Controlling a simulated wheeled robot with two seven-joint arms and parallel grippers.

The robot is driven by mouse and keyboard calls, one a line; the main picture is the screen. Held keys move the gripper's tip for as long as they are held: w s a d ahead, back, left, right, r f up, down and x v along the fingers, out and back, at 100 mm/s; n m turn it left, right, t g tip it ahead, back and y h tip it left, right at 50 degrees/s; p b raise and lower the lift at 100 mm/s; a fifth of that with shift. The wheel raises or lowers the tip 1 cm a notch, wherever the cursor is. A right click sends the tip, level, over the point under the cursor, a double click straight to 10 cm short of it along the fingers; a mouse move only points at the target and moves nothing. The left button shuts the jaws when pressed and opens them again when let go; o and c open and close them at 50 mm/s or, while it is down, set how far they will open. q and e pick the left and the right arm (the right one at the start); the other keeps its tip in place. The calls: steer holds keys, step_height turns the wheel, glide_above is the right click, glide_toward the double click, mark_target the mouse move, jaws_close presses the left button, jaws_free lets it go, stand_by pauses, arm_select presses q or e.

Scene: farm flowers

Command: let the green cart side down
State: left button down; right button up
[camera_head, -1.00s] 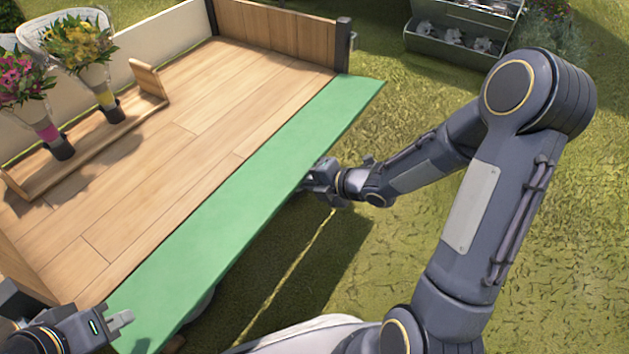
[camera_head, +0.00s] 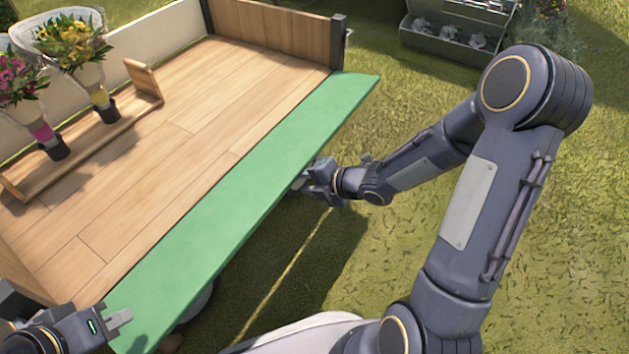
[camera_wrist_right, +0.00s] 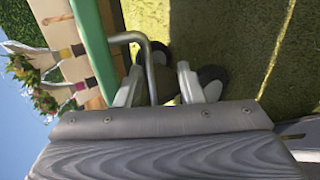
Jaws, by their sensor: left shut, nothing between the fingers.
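The green cart side (camera_head: 235,205) is folded outward and lies about flat, a long green board along the wooden cart bed (camera_head: 140,185). My right gripper (camera_head: 308,180) is at the board's outer edge, near its middle. In the right wrist view the green side's edge (camera_wrist_right: 92,45) and a bent grey metal handle (camera_wrist_right: 146,55) show. The handle reaches between the right gripper's two pale fingers (camera_wrist_right: 160,86), which stand apart. My left gripper (camera_head: 124,318) is shut and empty by the board's near left corner; whether it touches is unclear.
Flower bouquets (camera_head: 75,50) stand in a wooden rack (camera_head: 90,145) on the bed. A wooden end panel (camera_head: 270,30) with a dark post closes the far end. A grey shelf unit (camera_head: 450,40) stands at the back right. Open grass lies to the right.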

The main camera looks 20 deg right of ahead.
arm_select(q)
steer(key=shift+f, duration=0.15)
arm_select(e)
steer(key=shift+s+d+f+g+h, duration=0.1)
steer(key=shift+d+f+g+h, duration=0.25)
steer(key=shift+f, duration=0.35)
steer(key=shift+s+d+f+g+h, duration=0.15)
steer(key=shift+d+f, duration=0.25)
steer(key=shift+f, duration=0.25)
arm_select(q)
steer(key=shift+w+d+f, duration=0.1)
steer(key=shift+w, duration=0.1)
steer(key=shift+w+a+p, duration=0.15)
steer(key=shift+a+p, duration=0.15)
steer(key=shift+d+r+p, duration=0.15)
steer(key=shift+r+p, duration=0.2)
steer(key=shift+r, duration=0.2)
steer(key=shift+r+p, duration=0.3)
arm_select(e)
steer(key=s+d+r+t+y, duration=0.1)
steer(key=s+d+r, duration=0.1)
steer(key=s+d, duration=0.2)
steer(key=shift+s, duration=1.1)
